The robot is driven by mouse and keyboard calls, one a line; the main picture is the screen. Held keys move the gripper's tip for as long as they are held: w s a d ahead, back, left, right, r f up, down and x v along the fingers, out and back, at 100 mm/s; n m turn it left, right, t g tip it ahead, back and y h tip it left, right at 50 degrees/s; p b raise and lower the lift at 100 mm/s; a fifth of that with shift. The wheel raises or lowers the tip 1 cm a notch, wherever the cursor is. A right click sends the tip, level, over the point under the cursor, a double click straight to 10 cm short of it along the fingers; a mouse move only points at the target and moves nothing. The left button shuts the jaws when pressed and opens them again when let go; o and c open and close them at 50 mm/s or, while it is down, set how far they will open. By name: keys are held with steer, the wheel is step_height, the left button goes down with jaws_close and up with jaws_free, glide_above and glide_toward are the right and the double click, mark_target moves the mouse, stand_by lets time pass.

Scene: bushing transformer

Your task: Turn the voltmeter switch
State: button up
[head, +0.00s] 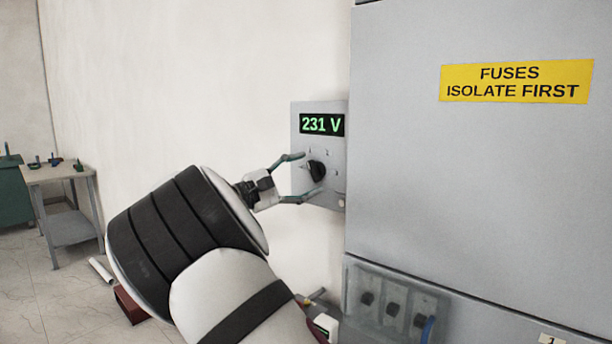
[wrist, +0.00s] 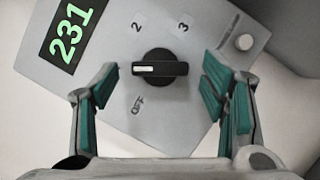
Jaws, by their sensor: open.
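The voltmeter panel (head: 335,190) is a grey box on the wall with a green display (head: 322,124) reading 231 V. Its black rotary switch (head: 317,171) sits below the display. In the wrist view the switch (wrist: 159,68) has a white pointer mark on its left end, with labels 2, 3 and OFF around it. My gripper (head: 297,177) is open in front of the panel. In the wrist view its green-padded fingers (wrist: 160,90) stand left and right of the switch, with a gap on both sides.
A large grey cabinet (head: 480,180) with a yellow fuse warning label (head: 516,82) stands just right of the panel. A round button (wrist: 244,42) is on the panel near my right finger. A table (head: 62,173) stands far left.

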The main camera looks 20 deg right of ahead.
steer(key=v, duration=1.1)
steer(key=shift+a, duration=0.1)
